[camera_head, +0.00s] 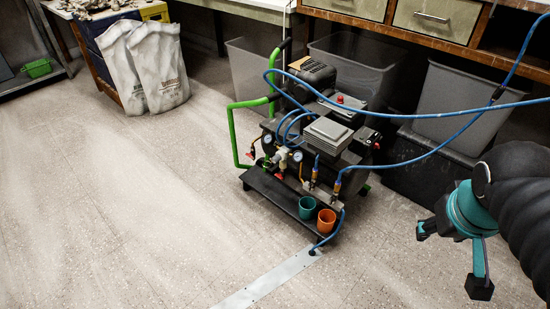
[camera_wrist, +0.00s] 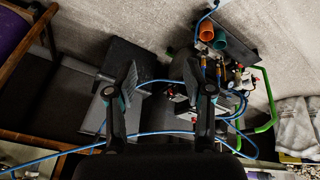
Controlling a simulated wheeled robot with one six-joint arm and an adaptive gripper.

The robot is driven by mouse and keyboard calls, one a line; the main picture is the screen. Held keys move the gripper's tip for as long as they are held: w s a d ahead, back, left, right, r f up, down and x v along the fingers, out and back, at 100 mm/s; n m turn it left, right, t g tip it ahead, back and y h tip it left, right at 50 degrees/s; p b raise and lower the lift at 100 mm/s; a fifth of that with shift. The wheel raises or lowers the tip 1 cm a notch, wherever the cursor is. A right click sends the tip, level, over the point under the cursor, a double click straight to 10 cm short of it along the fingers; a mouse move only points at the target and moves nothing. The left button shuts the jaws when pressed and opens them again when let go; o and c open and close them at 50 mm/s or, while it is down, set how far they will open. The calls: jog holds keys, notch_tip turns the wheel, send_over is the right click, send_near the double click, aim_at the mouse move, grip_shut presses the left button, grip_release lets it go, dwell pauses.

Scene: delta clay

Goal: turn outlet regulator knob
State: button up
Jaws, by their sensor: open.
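A black air compressor (camera_head: 318,145) with a green tube handle stands on the floor in the middle of the head view. Its front carries two round gauges, pale fittings (camera_head: 282,157) and small red knobs. I cannot tell for sure which small part is the outlet regulator knob. In the wrist view the fittings show upside down near the right finger (camera_wrist: 238,83), partly hidden by blue hose. My gripper (camera_head: 450,260) is at the lower right, well apart from the compressor. Its two fingers are spread and empty, also in the wrist view (camera_wrist: 161,80).
A teal cup (camera_head: 307,208) and an orange cup (camera_head: 326,221) stand on the compressor's front base. Blue hoses (camera_head: 430,115) loop across the right side. Grey bins (camera_head: 460,105) stand behind, under a drawer bench. White sacks (camera_head: 157,65) are at the back left. The left floor is clear.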

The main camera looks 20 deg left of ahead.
jog(key=w+a+f+n+g+h, duration=0.1)
jog(key=w+a+n+h, duration=0.25)
jog(key=w, duration=0.45)
jog(key=w+a+f+n+g+h, duration=0.1)
jog(key=w+a+f+n+h, duration=0.15)
jog(key=w+n, duration=0.4)
jog(key=w+a+f+n+t+h, duration=0.25)
jog(key=w+a+f+n, duration=0.3)
jog(key=w+a, duration=0.6)
jog(key=n+t+y, duration=0.3)
jog(key=n+t, duration=0.9)
jog(key=n, duration=0.2)
send_near(276, 159)
jog(key=f+x, duration=0.1)
jog(key=x, duration=0.8)
jog(key=shift+w+a+p, duration=0.15)
jog(key=shift+a+p, duration=0.1)
jog(key=shift+p, duration=0.05)
jog(key=shift+f+m+h, duration=0.1)
jog(key=shift+m+h, duration=0.15)
grip_shut()
